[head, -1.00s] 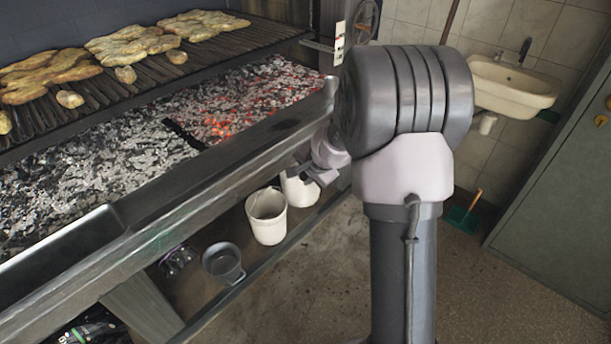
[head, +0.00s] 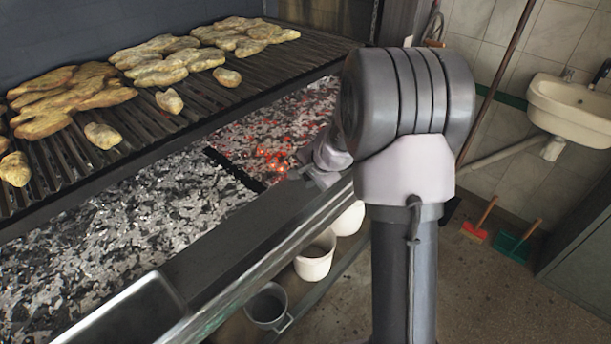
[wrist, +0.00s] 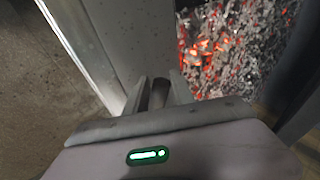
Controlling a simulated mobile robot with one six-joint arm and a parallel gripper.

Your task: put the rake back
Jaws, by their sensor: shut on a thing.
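My gripper (wrist: 160,92) is shut on a dark round bar, which looks like the end of the rake's handle (wrist: 158,97); only a short piece shows between the fingers. In the head view my gripper (head: 305,174) is small, partly behind my arm, over the grill's front ledge (head: 235,225). The rest of the rake is hidden or cannot be told apart there. A dark bar (head: 234,168) lies across the ember bed beside the glowing coals; I cannot tell whether it is part of the rake.
Flatbreads (head: 70,100) lie on the grate (head: 190,115) above the embers (head: 130,225). A white bucket (head: 315,262) and grey bucket (head: 268,308) stand below the ledge. A long pole (head: 497,80) leans by the wall, left of the sink (head: 575,105).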

